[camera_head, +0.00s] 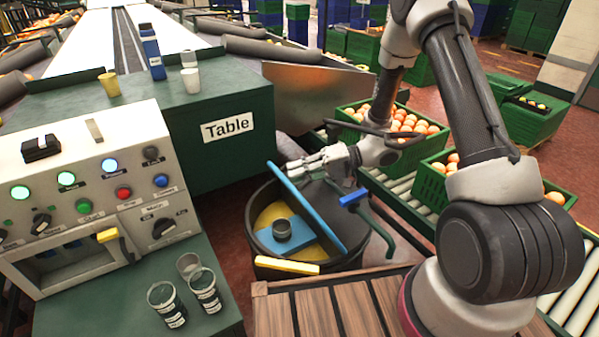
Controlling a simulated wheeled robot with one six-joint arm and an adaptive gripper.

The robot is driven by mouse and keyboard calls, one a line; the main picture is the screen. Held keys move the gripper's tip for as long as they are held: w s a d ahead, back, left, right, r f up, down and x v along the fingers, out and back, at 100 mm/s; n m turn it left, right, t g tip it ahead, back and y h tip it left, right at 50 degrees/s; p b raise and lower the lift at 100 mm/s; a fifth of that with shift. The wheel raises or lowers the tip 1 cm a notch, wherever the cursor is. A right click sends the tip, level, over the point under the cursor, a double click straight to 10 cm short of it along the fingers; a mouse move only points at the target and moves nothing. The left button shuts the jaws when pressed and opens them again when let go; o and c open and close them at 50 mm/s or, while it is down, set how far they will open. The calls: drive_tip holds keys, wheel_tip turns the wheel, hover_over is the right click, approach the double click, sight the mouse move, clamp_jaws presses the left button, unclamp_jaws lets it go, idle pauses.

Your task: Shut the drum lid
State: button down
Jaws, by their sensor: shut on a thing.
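The drum (254,240) is a dark round tub standing on the floor between the green table and the wooden slats. Its left part is open and shows a yellow inside, with a blue block and a small grey can (282,229) in it. A long blue strip (305,208) slants across the drum's top and looks like the edge of the lid. A dark surface (318,206) lies to its right; I cannot tell how far it is tilted. My gripper (298,170) is at the strip's upper end, at the drum's far side, shut there on what looks like the lid. The exact contact is hidden.
A blue-ended tool with a curved handle (380,230) lies at the drum's right rim. A yellow bar (287,266) is at its front rim. Cups (166,305) and a control panel (95,190) are at left.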

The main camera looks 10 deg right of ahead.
drive_tip(key=c, duration=1.5)
unclamp_jaws()
drive_tip(key=shift+o, duration=0.2)
drive_tip(key=v, duration=1.2)
